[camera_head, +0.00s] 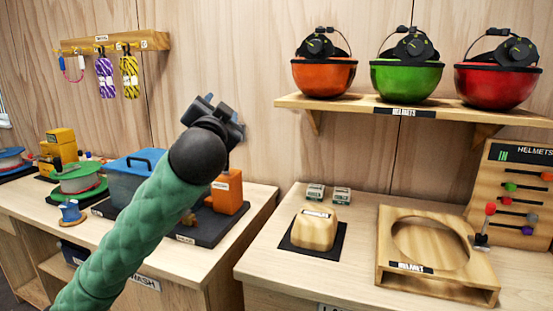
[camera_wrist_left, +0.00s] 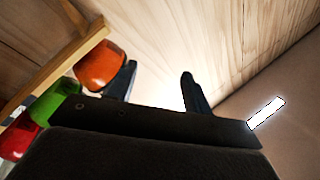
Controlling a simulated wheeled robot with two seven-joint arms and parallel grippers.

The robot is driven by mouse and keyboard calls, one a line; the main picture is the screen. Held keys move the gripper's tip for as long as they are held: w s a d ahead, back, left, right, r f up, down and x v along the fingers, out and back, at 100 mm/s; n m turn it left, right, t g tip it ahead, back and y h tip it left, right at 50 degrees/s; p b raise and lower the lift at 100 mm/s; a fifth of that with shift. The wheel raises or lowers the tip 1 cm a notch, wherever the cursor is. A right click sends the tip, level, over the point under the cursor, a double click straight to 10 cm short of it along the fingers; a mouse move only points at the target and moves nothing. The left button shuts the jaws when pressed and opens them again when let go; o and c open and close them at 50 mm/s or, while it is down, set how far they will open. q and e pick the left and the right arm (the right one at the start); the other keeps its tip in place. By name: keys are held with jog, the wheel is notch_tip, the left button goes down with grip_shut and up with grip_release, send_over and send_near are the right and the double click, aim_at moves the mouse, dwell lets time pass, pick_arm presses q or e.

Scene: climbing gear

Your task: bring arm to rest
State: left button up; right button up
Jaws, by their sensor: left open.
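My left arm comes in from the lower left of the head view, in a green quilted sleeve. Its gripper (camera_head: 214,112) is raised in front of the wall, above the left counter and left of the helmet shelf. In the left wrist view its two fingers (camera_wrist_left: 158,88) stand wide apart with nothing between them. The wall's wood panelling shows between and beyond them. My right gripper shows in neither view.
An orange helmet (camera_head: 324,76), a green helmet (camera_head: 406,80) and a red helmet (camera_head: 497,84) sit upside down on the wall shelf (camera_head: 290,101). Below are a wooden helmet stand (camera_head: 385,245) and a bead board (camera_head: 520,178). A blue box (camera_head: 130,180) stands behind my arm.

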pick_arm(q)
jog(key=s+a+f+n+g+h+p, duration=0.1)
jog(key=s+f+g, duration=0.3)
jog(key=f, duration=0.9)
jog(key=s+f+n+g+p, duration=0.2)
jog(key=s+f+g, duration=0.15)
jog(key=f, duration=1.05)
jog(key=s+a+f+n+g+h+p, duration=0.1)
jog(key=s+f+g, duration=0.25)
jog(key=f, duration=0.95)
jog(key=s+f+n+g+p, duration=0.1)
jog(key=s+f+g, duration=0.2)
jog(key=s+f, duration=0.9)
jog(key=s+f+g+p, duration=0.2)
jog(key=s+f+g, duration=0.2)
jog(key=s+f, duration=0.7)
jog(key=s, duration=0.8)
jog(key=shift+d+f+n, duration=0.15)
jog(key=shift+f+n, duration=0.25)
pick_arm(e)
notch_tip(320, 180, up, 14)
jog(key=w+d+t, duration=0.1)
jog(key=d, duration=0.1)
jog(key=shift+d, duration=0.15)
